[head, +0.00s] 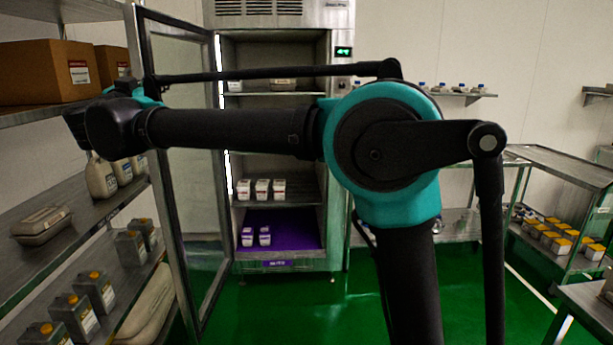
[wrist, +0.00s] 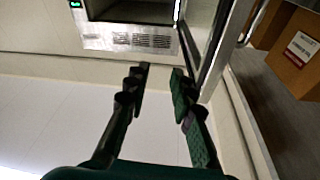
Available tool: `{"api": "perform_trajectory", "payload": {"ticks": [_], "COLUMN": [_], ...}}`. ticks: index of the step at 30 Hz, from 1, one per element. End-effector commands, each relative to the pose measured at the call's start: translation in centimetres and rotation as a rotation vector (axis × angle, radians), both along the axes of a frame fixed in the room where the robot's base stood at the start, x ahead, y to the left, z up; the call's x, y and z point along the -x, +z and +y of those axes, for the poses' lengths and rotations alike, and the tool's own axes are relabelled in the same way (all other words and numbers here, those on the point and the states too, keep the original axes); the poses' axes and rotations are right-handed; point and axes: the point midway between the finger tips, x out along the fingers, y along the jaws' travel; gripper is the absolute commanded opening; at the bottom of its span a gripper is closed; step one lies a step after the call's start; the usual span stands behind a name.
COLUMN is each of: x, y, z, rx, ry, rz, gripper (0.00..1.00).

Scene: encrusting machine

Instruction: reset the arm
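My arm (head: 230,130) is raised and stretched across the head view, from the teal joint on the right to the wrist at the far left. The wrist is beside the open glass door, in front of the left shelf. In the wrist view my gripper (wrist: 160,76) has its two dark fingers apart, with a gap between the tips and nothing held. The gripper's fingers cannot be made out clearly in the head view.
The tall cabinet (head: 222,170) stands open, with white and purple-labelled cartons inside. Its glass door (head: 190,200) swings out at left. The left shelves hold a cardboard box (head: 45,72) and grey containers. A rack (head: 560,165) with yellow-lidded jars stands right. Green floor is clear.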

Motion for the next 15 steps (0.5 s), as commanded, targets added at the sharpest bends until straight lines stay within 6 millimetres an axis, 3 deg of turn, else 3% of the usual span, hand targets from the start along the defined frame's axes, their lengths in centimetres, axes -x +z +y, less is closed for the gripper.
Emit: {"api": "perform_trajectory", "payload": {"ticks": [3, 8, 11, 15], "x": [-3.8, -7.8, -9.2, -9.9], "y": [-0.4, -2.8, -5.9, -12.0], "z": [-2.5, -6.6, -9.5, -14.5], "rx": [-0.005, 0.032, 0.076, 0.153], "ry": [0.096, 0.277, 0.381, 0.499], "rz": [-0.063, -0.107, -0.084, 0.017], "gripper": [0.24, 0.24, 0.24, 0.24]}}
